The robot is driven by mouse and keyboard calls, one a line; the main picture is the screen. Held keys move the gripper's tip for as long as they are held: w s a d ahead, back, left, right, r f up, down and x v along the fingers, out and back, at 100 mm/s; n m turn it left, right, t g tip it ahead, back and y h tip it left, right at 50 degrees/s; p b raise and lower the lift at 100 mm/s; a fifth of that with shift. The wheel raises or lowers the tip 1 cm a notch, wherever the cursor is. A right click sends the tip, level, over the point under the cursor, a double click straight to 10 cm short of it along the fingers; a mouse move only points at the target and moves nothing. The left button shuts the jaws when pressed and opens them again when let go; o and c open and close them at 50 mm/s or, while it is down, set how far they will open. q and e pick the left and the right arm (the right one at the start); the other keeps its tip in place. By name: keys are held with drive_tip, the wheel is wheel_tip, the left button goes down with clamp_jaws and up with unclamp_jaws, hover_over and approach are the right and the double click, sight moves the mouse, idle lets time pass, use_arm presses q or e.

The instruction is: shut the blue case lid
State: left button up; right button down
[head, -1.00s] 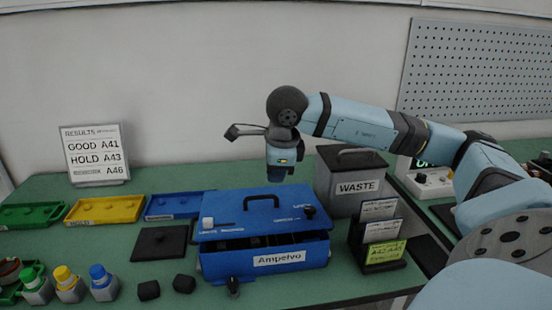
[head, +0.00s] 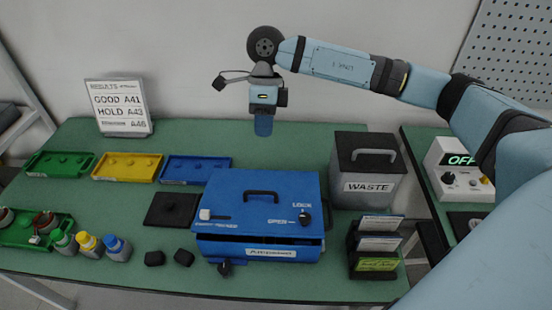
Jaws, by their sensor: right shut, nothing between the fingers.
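The blue case (head: 225,247), labelled "Ampelvo", stands at the front middle of the table. Its blue lid (head: 255,205) has a black handle on top and LOCK and OPEN markings by a black knob at the right. The lid lies nearly flat over the case. A narrow dark gap shows along the front between lid and body. My right gripper (head: 263,128) is shut and empty, pointing down. It appears in the picture above the back of the lid, apart from it. My left gripper is out of view.
A grey WASTE bin (head: 365,190) and a card holder (head: 372,262) stand right of the case. A black square plate (head: 172,209), coloured trays and small bottles (head: 117,247) lie to the left. A black latch (head: 225,268) sits at the case's front.

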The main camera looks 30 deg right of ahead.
sight(261, 192)
drive_tip(key=p+x, duration=0.2)
drive_tip(key=x, duration=1.1)
drive_tip(key=shift+s+a+f+p, duration=0.15)
drive_tip(key=shift+s+a+p, duration=0.1)
drive_tip(key=shift+p, duration=0.1)
drive_tip(key=shift+f, duration=0.1)
drive_tip(key=b+x, duration=0.2)
drive_tip(key=b, duration=0.1)
drive_tip(key=shift+s+a+f, duration=0.2)
drive_tip(key=shift+s+a, duration=0.05)
drive_tip(key=shift+s+r, duration=0.1)
drive_tip(key=shift+r, duration=0.05)
